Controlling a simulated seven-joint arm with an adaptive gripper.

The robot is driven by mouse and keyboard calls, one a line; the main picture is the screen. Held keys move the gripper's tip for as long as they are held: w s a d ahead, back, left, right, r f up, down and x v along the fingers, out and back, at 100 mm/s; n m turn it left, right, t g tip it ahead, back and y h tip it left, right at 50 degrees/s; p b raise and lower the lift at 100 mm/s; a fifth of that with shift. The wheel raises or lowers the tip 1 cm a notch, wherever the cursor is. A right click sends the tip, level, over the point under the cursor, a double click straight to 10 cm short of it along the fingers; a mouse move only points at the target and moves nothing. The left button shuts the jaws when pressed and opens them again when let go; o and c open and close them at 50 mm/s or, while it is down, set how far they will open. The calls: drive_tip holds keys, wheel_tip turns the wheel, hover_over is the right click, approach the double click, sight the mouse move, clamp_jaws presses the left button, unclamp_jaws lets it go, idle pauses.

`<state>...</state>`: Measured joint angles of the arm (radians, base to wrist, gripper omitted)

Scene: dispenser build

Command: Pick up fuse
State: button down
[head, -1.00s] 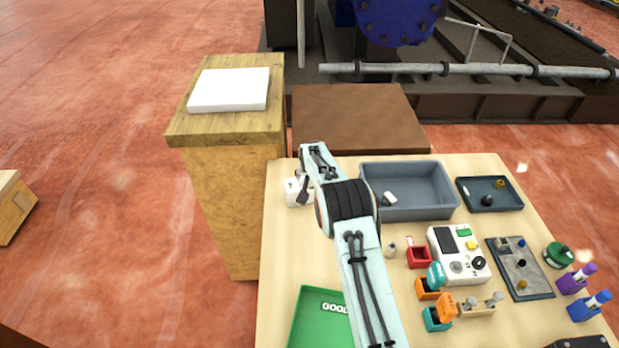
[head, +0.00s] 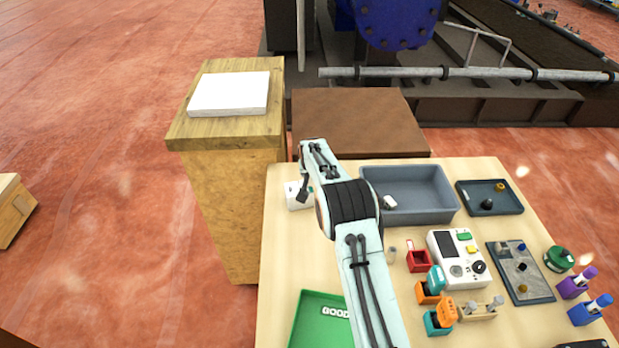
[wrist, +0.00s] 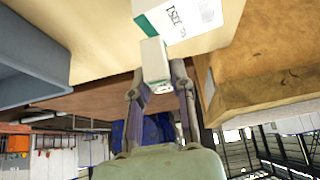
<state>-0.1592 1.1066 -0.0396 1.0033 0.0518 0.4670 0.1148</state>
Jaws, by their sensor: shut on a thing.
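The fuse, a small white block with a green edge, shows in the wrist view (wrist: 153,60). My gripper (wrist: 158,80) is shut on it, with one finger on each side. The block's far end overlaps the white printed box (wrist: 195,15) in the picture, and I cannot tell whether they touch. In the head view my gripper (head: 304,190) is at the table's far left corner, beside the white box (head: 293,196). The fuse is mostly hidden there behind my gripper and arm.
A grey bin (head: 425,209) with a small white item (head: 390,202) stands right of my arm. A wooden pedestal (head: 235,165) with a white slab is close on the left. A green tray (head: 310,325), a meter (head: 447,268) and a dark tray (head: 465,188) are on the table.

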drive_tip(key=s+d+r, duration=0.1)
drive_tip(key=s+r, duration=1)
drive_tip(key=s, duration=0.1)
approach(298, 182)
drive_tip(key=w, duration=0.1)
drive_tip(key=w+f, duration=0.1)
drive_tip(key=shift+w+d, duration=0.1)
drive_tip(key=shift+w, duration=0.25)
drive_tip(key=shift+w+f, duration=0.2)
drive_tip(key=shift+f, duration=1.6)
